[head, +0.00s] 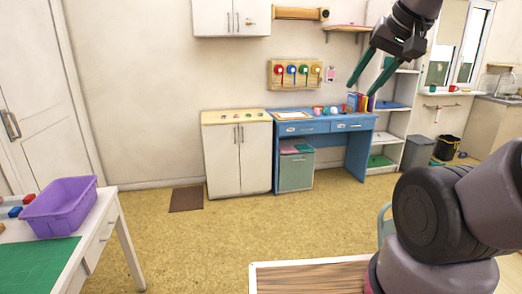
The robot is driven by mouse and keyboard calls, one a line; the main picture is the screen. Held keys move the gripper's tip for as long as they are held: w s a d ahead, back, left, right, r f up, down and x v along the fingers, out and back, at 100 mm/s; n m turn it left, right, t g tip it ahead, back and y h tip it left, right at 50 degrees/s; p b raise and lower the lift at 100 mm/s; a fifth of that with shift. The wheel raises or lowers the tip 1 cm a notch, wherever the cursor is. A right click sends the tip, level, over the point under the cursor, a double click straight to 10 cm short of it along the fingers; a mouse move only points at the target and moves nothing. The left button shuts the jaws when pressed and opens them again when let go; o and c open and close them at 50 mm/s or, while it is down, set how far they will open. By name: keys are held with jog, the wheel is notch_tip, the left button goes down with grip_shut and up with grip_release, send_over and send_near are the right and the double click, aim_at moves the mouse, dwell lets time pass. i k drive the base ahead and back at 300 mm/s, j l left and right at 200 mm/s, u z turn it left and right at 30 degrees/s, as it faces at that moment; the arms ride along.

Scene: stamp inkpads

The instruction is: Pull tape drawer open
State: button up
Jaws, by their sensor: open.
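A blue desk (325,116) stands against the far wall in the head view. It has a left drawer (312,128) and a right drawer (362,125), both with small pale marks on their fronts. Both look closed. Which drawer holds tape cannot be told, and no tape shows inside either. My gripper (362,90) is raised at the upper right, its two green fingers spread open with nothing held between them. In the picture it overlaps the desk's right end and the shelf behind, and appears well in front of them, touching nothing.
A white table (110,218) with a drawer (101,238), a purple bin (60,206) and a green mat (35,268) stands at near left. A white cabinet (238,160) adjoins the desk. A wood-topped surface (310,278) is at the bottom. Open floor (215,235) lies between.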

aim_at(287, 129)
jog(key=i, duration=2.15)
jog(key=i+z, duration=0.1)
jog(key=i, duration=0.85)
jog(key=i+j+z, duration=0.1)
jog(key=i, duration=0.9)
jog(key=i+j+z, duration=0.15)
jog(key=i, duration=0.05)
